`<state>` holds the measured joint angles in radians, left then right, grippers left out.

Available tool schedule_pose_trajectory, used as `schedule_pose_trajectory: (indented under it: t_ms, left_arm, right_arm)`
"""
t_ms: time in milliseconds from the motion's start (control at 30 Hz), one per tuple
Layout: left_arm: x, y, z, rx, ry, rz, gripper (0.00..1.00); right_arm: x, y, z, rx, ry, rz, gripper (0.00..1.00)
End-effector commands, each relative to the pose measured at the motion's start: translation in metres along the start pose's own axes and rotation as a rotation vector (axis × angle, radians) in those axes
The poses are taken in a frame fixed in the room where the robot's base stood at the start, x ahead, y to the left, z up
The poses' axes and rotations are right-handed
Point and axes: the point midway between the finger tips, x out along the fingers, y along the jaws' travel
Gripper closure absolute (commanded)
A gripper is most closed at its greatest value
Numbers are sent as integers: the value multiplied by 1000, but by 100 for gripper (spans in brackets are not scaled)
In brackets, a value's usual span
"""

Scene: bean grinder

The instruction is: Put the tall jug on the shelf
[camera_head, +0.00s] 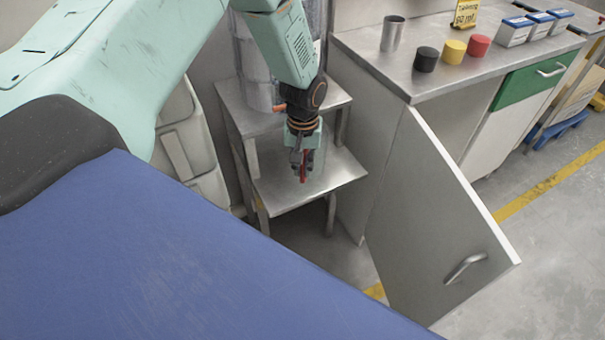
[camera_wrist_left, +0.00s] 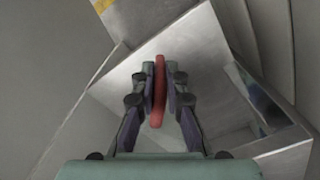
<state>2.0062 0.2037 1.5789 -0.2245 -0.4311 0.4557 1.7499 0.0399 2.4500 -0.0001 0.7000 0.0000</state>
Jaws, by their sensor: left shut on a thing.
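My left gripper (camera_head: 303,160) is shut on a narrow red piece (camera_head: 303,172), held upright above the lower tier of a steel shelf (camera_head: 275,193). In the left wrist view, the red piece (camera_wrist_left: 158,88) sits between the two fingertips (camera_wrist_left: 160,92). A faint, see-through shape seems to surround the fingers in the head view. I cannot tell whether the red piece is the handle of a clear tall jug, or whether it touches the shelf. My right gripper is not in view.
A large steel cylinder (camera_head: 252,70) stands on the upper tier. A cabinet door (camera_head: 430,225) hangs open right of the shelf. The counter (camera_head: 375,58) carries a steel cup (camera_head: 392,34), black, yellow and red pots, and boxes. A blue surface (camera_head: 160,260) fills the lower left.

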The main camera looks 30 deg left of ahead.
Motion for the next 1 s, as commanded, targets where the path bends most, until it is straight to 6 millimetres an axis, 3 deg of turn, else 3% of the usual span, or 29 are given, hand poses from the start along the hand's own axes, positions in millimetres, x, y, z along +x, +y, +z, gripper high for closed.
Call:
schedule_pose_trajectory:
  t_ms: [267, 667, 700, 933, 1000]
  left_arm:
    - [34, 0, 0, 0, -1, -1, 100]
    - [38, 1, 0, 0, 0, 0, 100]
    - [37, 1, 0, 1, 0, 0, 85]
    - [37, 1, 0, 0, 0, 0, 65]
    - [37, 1, 0, 0, 0, 0, 65]
  right_arm:
    - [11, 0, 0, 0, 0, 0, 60]
    - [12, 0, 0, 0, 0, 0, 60]
    - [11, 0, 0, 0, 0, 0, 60]
    - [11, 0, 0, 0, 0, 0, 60]
    - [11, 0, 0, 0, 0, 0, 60]
